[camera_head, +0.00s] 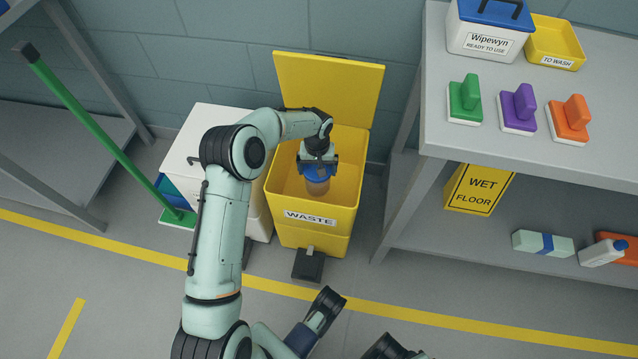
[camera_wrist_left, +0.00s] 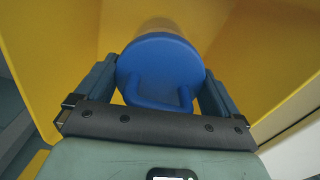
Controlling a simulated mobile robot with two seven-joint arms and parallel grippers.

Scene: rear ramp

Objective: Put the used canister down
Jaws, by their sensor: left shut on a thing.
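The used canister (camera_head: 318,186) is a clear, brownish cylinder with a blue lid. It is upright inside the mouth of the yellow waste bin (camera_head: 315,238), whose lid (camera_head: 330,88) stands open against the wall. My left gripper (camera_head: 318,164) is shut on the canister from above, within the bin opening. In the left wrist view the blue lid (camera_wrist_left: 160,65) with its loop handle sits between the two fingers, yellow bin walls around it. The canister's lower end and the bin floor are hard to make out.
A white bin (camera_head: 200,135) stands left of the waste bin, with a green-handled tool (camera_head: 90,125) beside it. A black pedal (camera_head: 308,265) protrudes in front.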

